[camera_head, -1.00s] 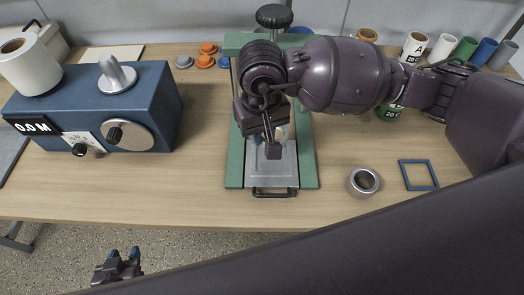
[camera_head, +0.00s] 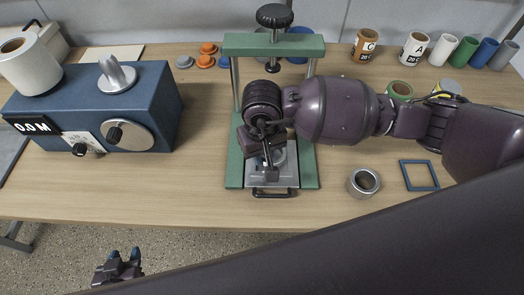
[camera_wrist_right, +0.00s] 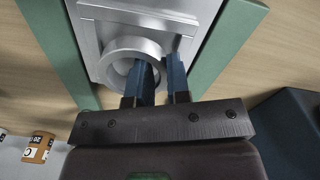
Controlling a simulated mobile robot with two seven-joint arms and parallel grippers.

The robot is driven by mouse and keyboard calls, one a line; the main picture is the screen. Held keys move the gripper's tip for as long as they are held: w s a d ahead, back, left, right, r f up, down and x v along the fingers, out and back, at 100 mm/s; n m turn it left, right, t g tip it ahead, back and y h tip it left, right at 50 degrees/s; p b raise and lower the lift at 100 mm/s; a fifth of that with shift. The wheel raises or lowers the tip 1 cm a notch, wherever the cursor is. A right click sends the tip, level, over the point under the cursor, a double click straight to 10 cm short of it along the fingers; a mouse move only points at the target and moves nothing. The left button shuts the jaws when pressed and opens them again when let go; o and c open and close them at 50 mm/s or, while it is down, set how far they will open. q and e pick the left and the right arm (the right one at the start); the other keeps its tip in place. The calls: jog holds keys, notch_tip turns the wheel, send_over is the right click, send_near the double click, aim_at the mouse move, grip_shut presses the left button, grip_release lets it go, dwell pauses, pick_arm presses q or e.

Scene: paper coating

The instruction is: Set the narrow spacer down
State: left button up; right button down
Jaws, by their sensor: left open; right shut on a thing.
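The narrow spacer looks to be the silver ring (camera_wrist_right: 120,54) in the right wrist view. My right gripper (camera_wrist_right: 162,76) is shut on its wall, with one finger inside the ring and one outside. The ring is over the silver plate (camera_wrist_right: 90,12) of the green press; I cannot tell if it touches. In the head view my right gripper (camera_head: 268,172) is over the press plate (camera_head: 258,180) and mostly hides the ring. My left gripper (camera_head: 118,262) is open and empty, in front of the table's front edge.
The green press frame (camera_head: 236,165) stands around the plate, with a black knob (camera_head: 274,16) on top. Another metal ring (camera_head: 364,182) and a blue square frame (camera_head: 419,175) lie to the right. A blue machine (camera_head: 150,95) stands left. Several rolls line the back right.

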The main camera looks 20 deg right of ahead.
jog(key=shift+f, duration=0.3)
jog(key=shift+f+b, duration=0.35)
jog(key=shift+b, duration=0.25)
jog(key=c, duration=1.3)
grip_release()
jog(key=shift+c, duration=0.2)
jog(key=shift+o, duration=1.3)
jog(key=shift+s+d, duration=0.15)
jog(key=shift+a, duration=0.2)
